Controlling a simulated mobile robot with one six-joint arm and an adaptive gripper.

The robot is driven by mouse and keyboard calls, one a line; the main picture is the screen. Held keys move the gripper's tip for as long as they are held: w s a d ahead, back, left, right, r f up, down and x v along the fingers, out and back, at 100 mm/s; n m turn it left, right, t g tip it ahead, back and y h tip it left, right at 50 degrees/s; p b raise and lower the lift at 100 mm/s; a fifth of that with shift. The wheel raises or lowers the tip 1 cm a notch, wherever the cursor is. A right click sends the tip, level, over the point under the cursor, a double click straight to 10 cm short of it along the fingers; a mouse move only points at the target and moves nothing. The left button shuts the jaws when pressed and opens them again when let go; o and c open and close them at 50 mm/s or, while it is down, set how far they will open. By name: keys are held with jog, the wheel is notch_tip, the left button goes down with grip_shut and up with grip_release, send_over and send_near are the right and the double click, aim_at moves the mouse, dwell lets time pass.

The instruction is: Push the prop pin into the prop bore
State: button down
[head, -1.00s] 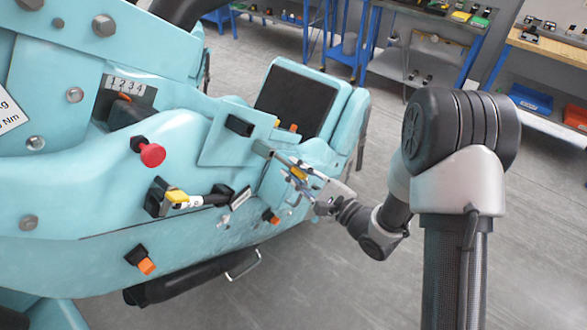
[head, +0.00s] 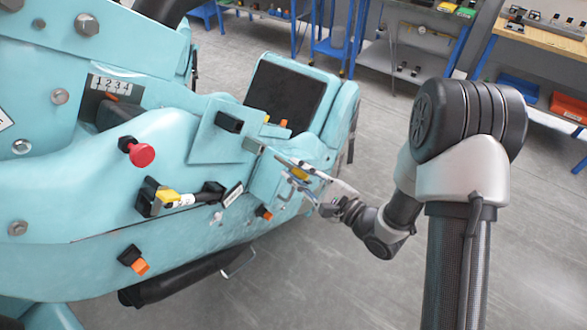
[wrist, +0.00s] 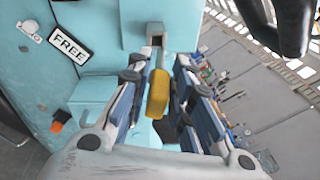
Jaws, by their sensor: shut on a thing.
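My gripper (wrist: 157,88) is shut on a yellow grip (wrist: 158,97), which I take to be the prop pin's handle. It also shows in the head view as a small yellow piece (head: 300,175) between the fingers. A grey squared metal piece (wrist: 155,36) stands just beyond the yellow grip, against the teal body. It shows in the head view (head: 253,145) up and left of my gripper. The prop bore's opening is not clear. I cannot tell whether the pin's tip is inside it.
The teal machine body (head: 70,165) fills the left. It carries a red button (head: 141,155), a yellow-and-black latch (head: 165,197) and orange knobs. A "FREE" label (wrist: 69,43) is left of my gripper. Open grey floor (head: 300,280) lies in front; workbenches stand behind.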

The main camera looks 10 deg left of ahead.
aim_at(307, 177)
jog(key=shift+w+v, duration=0.1)
jog(key=shift+v, duration=1)
jog(key=shift+w+v, duration=0.15)
jog(key=shift+v, duration=0.9)
jog(key=shift+d, duration=0.15)
